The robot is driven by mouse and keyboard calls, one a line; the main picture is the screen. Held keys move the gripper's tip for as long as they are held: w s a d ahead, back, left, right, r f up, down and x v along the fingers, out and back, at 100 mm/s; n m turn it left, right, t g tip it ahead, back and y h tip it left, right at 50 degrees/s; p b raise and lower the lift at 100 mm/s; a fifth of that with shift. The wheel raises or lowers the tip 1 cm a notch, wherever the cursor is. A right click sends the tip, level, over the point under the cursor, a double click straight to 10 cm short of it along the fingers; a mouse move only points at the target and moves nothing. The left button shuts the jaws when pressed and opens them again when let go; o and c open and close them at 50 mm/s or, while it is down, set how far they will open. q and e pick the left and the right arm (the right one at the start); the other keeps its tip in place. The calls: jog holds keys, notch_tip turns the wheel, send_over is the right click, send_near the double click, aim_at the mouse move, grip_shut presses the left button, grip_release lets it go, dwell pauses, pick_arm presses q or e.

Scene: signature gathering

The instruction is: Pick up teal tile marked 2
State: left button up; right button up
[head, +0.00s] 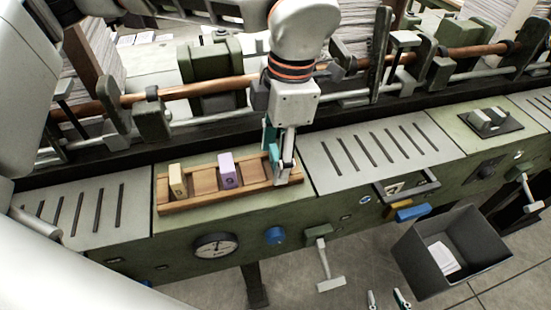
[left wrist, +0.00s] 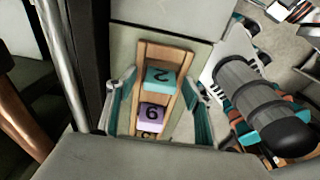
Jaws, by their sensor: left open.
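The teal tile marked 2 (left wrist: 160,78) sits in a wooden rack (left wrist: 141,52) in the left wrist view.
A purple tile (head: 228,171) and a yellow tile (head: 177,180) stand in the same rack, left of the gripper. A rail with rods and clamps (head: 208,86) runs behind. A dark open bin (head: 411,262) with paper stands at lower right. Slotted plates flank the rack.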

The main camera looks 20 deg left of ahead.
pick_arm(q)
jog(key=shift+r, duration=0.1)
jog(key=c, duration=1.1)
